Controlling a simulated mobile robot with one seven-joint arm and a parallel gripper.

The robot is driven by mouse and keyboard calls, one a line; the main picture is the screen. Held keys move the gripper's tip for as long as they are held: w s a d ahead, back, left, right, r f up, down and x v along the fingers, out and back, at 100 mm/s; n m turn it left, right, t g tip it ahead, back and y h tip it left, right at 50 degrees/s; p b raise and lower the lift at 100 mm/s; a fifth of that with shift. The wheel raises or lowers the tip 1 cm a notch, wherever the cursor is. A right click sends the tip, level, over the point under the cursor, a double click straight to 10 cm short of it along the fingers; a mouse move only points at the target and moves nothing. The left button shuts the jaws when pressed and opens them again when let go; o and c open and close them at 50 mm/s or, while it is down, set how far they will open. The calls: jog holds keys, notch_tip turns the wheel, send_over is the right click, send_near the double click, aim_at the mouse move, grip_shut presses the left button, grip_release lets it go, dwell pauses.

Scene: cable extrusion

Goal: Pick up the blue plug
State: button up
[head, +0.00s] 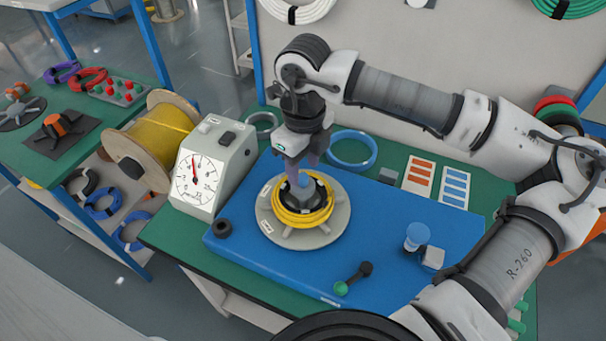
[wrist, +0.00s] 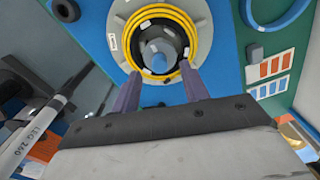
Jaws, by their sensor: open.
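The coil rests on a round grey disc (head: 333,232). Whether a finger touches the plug or coil cannot be told. A second light-blue capped piece (head: 417,234) stands at the right of the blue mat.
The disc sits on a blue mat (head: 380,215) on a green table. A dial gauge (head: 196,182) and a yellow spool (head: 155,140) stand at the left. A blue ring (head: 352,150) lies behind the coil.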

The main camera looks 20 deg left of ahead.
aim_at(303, 175)
jog(key=shift+f, duration=1)
grip_shut()
jog(key=shift+r, duration=0.1)
notch_tip(303, 175, up, 20)
jog(key=b, duration=0.3)
jog(key=c, duration=0.7)
grip_release()
jog(key=shift+c, duration=0.8)
